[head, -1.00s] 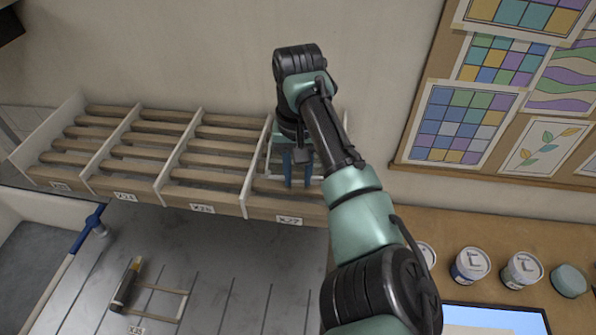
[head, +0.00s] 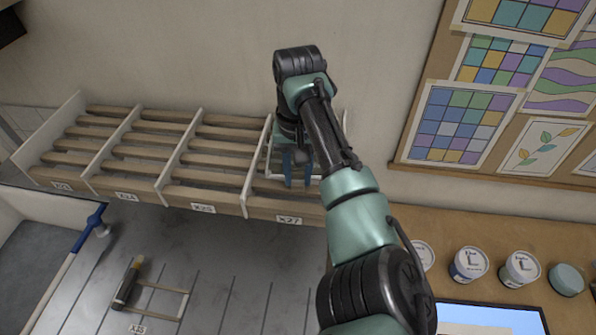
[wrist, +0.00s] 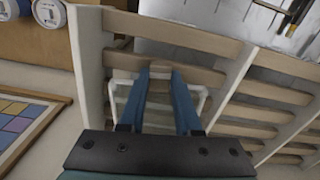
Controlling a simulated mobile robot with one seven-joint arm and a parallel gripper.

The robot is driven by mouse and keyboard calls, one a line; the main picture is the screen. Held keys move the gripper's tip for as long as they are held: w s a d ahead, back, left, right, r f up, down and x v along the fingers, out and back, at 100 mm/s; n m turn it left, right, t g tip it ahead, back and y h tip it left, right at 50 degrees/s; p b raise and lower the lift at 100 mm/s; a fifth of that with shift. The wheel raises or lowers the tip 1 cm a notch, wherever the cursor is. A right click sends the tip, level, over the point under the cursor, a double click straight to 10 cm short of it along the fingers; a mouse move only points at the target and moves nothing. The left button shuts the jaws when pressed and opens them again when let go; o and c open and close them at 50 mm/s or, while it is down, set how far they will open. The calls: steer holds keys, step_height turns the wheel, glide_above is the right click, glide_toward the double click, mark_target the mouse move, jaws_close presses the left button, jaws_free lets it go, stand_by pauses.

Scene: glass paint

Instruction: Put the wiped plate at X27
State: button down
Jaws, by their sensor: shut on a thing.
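The plate (wrist: 122,98) looks like clear glass with pale edges, seen in the wrist view around my fingers. My gripper (head: 299,183) is shut on it, with blue fingers pointing down into the rack's rightmost visible bay. That bay's front rail carries the label X27 (head: 289,220). In the wrist view my gripper (wrist: 160,72) reaches between the rack's pale dividers, over its wooden slats. The plate is mostly hidden behind my gripper in the head view. I cannot tell whether it rests on the slats.
The slatted rack (head: 150,154) extends left with white dividers between bays. A dark-handled tool (head: 127,283) lies on the grey worktop (head: 225,275). Paint tubs (head: 468,265) stand on the wooden bench at right. A board of patterns (head: 400,155) hangs on the wall.

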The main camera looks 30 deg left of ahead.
stand_by(0.3)
jaws_free()
stand_by(0.4)
stand_by(0.3)
steer(key=shift+r+p, duration=3.8)
steer(key=shift+r, duration=0.25)
